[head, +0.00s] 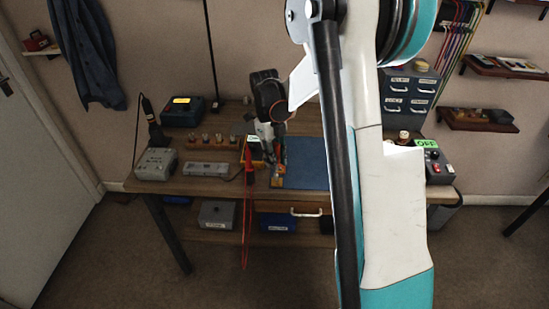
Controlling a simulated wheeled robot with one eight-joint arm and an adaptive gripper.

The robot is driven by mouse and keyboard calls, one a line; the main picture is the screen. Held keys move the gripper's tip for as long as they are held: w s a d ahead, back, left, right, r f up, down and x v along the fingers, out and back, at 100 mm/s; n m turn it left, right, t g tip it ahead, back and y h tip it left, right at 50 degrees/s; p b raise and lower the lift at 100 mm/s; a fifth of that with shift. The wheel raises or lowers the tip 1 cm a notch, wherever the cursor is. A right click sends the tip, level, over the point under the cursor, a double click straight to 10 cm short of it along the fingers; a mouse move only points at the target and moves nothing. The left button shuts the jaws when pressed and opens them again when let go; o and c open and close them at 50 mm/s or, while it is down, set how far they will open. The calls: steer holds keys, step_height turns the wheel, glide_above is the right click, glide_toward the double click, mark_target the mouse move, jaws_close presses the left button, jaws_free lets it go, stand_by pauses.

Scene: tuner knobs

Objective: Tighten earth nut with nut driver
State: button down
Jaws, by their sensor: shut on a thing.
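My gripper (269,153) reaches down over the workbench, at the left edge of the blue mat. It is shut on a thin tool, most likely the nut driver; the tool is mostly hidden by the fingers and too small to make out. Just below and right of the fingers stands a small unit with orange, green and yellow parts (278,181). I cannot make out the earth nut, nor whether the tool touches it.
The blue mat (312,172) is mostly bare. A red probe (249,164) with a hanging red lead is left of my gripper. A grey box (156,164), a knob rack (215,141) and a blue-black case (183,112) stand left. A drawer cabinet (409,93) stands right.

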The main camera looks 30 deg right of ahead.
mark_target(275, 144)
steer(key=shift+r+p, duration=1.2)
steer(key=shift+r, duration=0.8)
steer(key=n, duration=0.5)
steer(key=shift+h, duration=0.4)
steer(key=n+t, duration=0.1)
steer(key=n, duration=0.5)
steer(key=shift+n+h, duration=0.3)
steer(key=n+t, duration=0.1)
steer(key=n, duration=0.5)
steer(key=shift+b, duration=0.3)
steer(key=n+t, duration=0.1)
steer(key=n, duration=0.5)
